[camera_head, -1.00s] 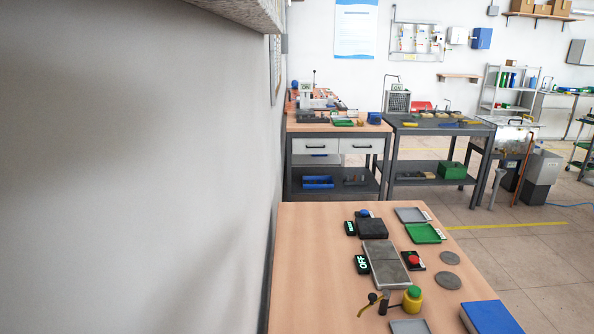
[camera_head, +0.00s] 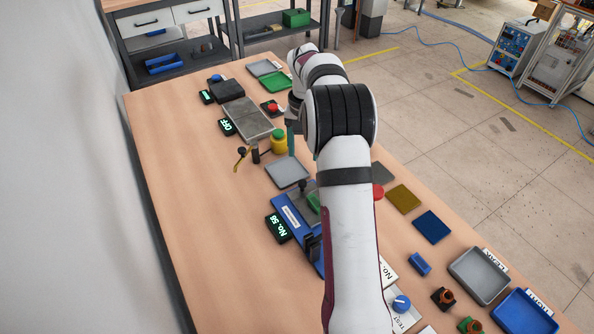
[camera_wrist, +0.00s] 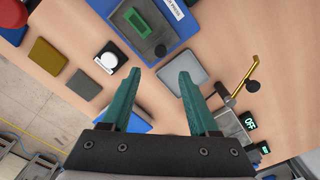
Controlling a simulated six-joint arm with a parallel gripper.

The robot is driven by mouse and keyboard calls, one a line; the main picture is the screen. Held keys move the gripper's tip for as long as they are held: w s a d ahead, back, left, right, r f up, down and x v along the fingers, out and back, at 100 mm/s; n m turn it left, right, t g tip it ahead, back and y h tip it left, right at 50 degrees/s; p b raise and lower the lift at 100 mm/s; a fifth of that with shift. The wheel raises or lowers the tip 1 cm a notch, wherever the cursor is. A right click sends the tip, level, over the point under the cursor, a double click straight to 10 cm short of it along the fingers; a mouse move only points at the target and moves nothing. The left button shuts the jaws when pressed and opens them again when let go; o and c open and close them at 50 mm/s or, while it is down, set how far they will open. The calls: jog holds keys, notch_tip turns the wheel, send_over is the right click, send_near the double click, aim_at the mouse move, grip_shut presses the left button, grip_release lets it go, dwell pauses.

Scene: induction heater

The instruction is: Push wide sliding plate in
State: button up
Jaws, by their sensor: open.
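My gripper (camera_wrist: 157,78) is open and empty in the wrist view, its two teal fingers apart above the bench. A wide grey plate (camera_head: 250,119) lies flat beside the OFF display (camera_head: 227,127). A blue-based unit (camera_head: 287,222) with a grey plate (camera_head: 305,207) and green part stands nearer, partly hidden by my arm; it also shows in the wrist view (camera_wrist: 183,30). I cannot tell which plate is the wide sliding one.
A grey tray (camera_head: 287,171) lies between the two units. Coloured squares and trays line the right side. The bench's left side is clear.

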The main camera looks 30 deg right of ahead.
aim_at(303, 182)
notch_tip(303, 182, down, 11)
grip_shut()
dwell(0.4)
dwell(1.1)
